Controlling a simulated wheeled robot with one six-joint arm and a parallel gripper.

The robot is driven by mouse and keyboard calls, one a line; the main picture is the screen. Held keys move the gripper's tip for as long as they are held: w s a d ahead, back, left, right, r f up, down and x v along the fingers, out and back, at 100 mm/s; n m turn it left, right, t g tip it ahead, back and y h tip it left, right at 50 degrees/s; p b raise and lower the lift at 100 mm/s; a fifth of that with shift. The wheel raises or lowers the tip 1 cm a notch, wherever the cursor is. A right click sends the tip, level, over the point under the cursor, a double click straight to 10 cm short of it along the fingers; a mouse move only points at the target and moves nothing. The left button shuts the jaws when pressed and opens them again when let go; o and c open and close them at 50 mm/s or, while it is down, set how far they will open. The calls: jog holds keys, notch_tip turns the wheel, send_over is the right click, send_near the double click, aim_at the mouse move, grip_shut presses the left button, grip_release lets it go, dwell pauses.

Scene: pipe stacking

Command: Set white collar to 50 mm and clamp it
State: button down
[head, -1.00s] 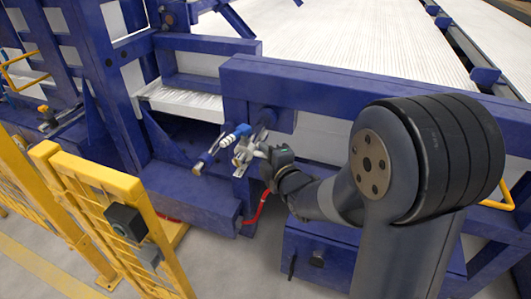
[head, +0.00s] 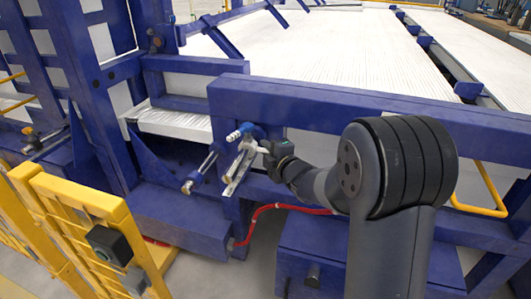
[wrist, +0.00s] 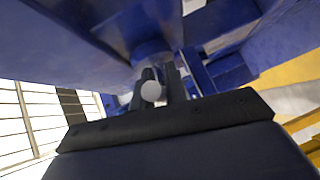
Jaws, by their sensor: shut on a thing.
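My gripper (head: 262,148) is at the blue frame's front post, beside a small assembly of rods. In the wrist view its dark fingers (wrist: 161,84) are shut on a small part with a pale round end (wrist: 151,91). A silver rod (head: 207,163) slants down to the left, and a flat silver bar (head: 237,172) slants beside it. A blue piece (head: 233,137) with a pale end sits above them. I cannot tell for sure which part is the white collar, nor read any 50 mm setting.
A thick blue beam (head: 350,113) runs behind the gripper, with a white ribbed bed beyond. A red hose (head: 285,207) hangs below. A yellow guard fence (head: 85,200) stands at the front left. A blue box (head: 325,258) is below my arm.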

jog(key=c, duration=1.4)
grip_release()
jog(key=shift+c, duration=0.2)
jog(key=p+v, duration=0.1)
jog(key=v, duration=1)
jog(key=shift+a, duration=0.1)
